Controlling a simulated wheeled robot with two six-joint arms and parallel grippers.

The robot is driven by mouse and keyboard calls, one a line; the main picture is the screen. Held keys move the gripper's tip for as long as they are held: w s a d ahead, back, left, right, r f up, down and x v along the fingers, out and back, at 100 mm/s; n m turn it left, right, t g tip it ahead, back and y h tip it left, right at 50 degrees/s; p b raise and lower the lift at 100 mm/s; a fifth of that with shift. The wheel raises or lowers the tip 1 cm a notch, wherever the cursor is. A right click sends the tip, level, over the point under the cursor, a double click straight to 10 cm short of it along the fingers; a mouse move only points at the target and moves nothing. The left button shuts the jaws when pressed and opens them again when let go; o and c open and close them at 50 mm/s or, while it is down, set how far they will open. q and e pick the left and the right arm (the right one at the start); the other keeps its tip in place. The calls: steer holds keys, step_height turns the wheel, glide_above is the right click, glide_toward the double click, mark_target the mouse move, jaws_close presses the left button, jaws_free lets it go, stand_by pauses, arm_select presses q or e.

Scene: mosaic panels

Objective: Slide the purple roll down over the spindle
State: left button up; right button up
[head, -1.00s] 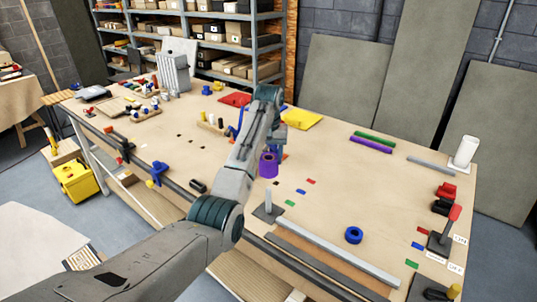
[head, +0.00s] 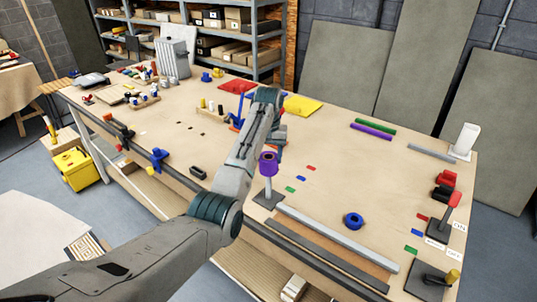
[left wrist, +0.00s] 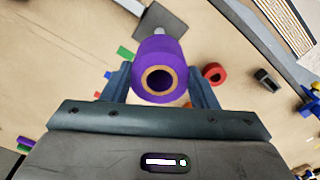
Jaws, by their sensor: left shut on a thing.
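The purple roll (head: 268,163) is a short upright cylinder with a central hole. My left gripper (head: 274,153) is shut on it. In the left wrist view, the roll (left wrist: 160,68) sits between both fingers, its tan-rimmed hole facing the camera. The spindle (head: 268,188) is a pale grey upright post on a dark square base (head: 266,201) near the bench's front edge. The roll's lower end meets the top of the spindle in the head view. Part of the post (left wrist: 158,31) shows beyond the roll in the wrist view. I cannot tell whether its tip is inside the hole.
A blue roll (head: 353,221) lies on the bench to the right. A long grey bar (head: 337,239) runs along the front, right of the spindle. A dark base with a yellow-topped post (head: 430,281) stands at the front right corner. The bench middle is mostly clear.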

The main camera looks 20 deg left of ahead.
mark_target(269, 171)
steer(key=shift+a+r, duration=0.1)
steer(key=shift+a, duration=0.05)
arm_select(q)
steer(key=shift+p, duration=0.35)
arm_select(e)
steer(key=shift+a+r, duration=0.2)
steer(key=shift+a, duration=0.05)
steer(key=shift+d, duration=0.3)
arm_select(q)
steer(key=shift+f, duration=0.9)
arm_select(e)
steer(key=shift+a+f, duration=0.15)
steer(key=shift+a, duration=0.05)
arm_select(q)
steer(key=shift+f+b, duration=0.5)
steer(key=shift+f, duration=1.2)
arm_select(e)
steer(key=shift+d+f, duration=0.2)
steer(key=shift+f, duration=0.1)
arm_select(q)
steer(key=shift+f, duration=0.95)
arm_select(e)
steer(key=shift+a+f, duration=0.2)
steer(key=shift+f, duration=0.05)
arm_select(q)
steer(key=shift+f+b, duration=0.7)
steer(key=shift+f, duration=0.75)
arm_select(e)
steer(key=shift+d+f, duration=0.15)
steer(key=shift+f, duration=0.3)
